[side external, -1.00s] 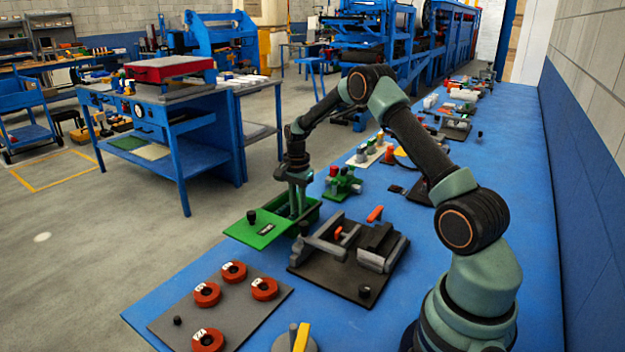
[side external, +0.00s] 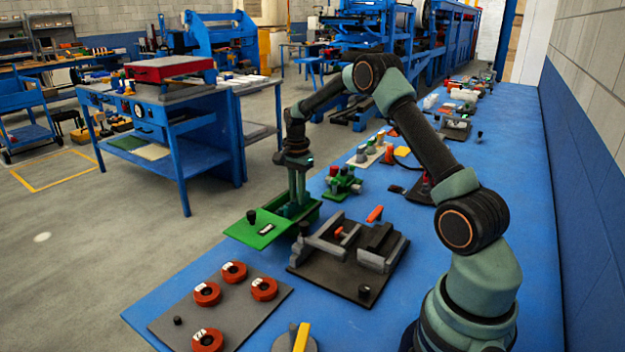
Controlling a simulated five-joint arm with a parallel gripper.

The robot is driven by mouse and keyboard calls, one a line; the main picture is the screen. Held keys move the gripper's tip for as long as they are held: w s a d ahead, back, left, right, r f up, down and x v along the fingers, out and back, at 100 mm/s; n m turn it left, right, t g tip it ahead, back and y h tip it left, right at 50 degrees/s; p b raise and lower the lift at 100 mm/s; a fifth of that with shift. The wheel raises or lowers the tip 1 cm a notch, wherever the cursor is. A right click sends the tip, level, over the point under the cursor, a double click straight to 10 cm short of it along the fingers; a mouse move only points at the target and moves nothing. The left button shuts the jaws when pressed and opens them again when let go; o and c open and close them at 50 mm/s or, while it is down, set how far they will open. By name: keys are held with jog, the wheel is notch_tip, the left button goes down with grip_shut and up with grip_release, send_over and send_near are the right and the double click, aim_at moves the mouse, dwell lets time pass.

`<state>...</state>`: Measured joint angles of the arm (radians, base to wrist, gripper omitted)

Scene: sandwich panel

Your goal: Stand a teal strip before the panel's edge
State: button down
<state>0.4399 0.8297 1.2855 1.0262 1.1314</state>
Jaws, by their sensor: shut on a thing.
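My gripper (side external: 298,203) points down over the green bin (side external: 313,213) behind the fixture. It is shut on a teal strip, which is hard to tell apart from the similarly coloured fingers at this size. More teal (side external: 287,211) shows low inside the bin, partly hidden by its wall and my gripper. The dark fixture (side external: 330,283) lies in front and to the right of the bin, with grey bars and blocks on it. I cannot clearly make out the panel or its edge among these parts.
A green plate with a black knob (side external: 252,217) adjoins the bin on the left. A grey plate (side external: 255,325) with several red rings lies at the front left. A red lever (side external: 375,214) stands up from the fixture. Bare blue bench (side external: 490,170) is free at the right.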

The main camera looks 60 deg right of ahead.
jog(key=shift+r, duration=1.5)
jog(key=shift+s+d+r, duration=0.1)
jog(key=shift+s, duration=0.15)
jog(key=s+d+r, duration=0.1)
jog(key=s+r, duration=0.2)
jog(key=s, duration=0.6)
send_over(352, 250)
jog(key=d, duration=0.3)
jog(key=shift+s+f, duration=0.2)
jog(key=shift+f, duration=1.1)
jog(key=shift+s+f, duration=0.15)
jog(key=shift+f, duration=1.15)
jog(key=shift+f, duration=0.4)
jog(key=shift+f, duration=0.3)
jog(key=shift+f, duration=0.65)
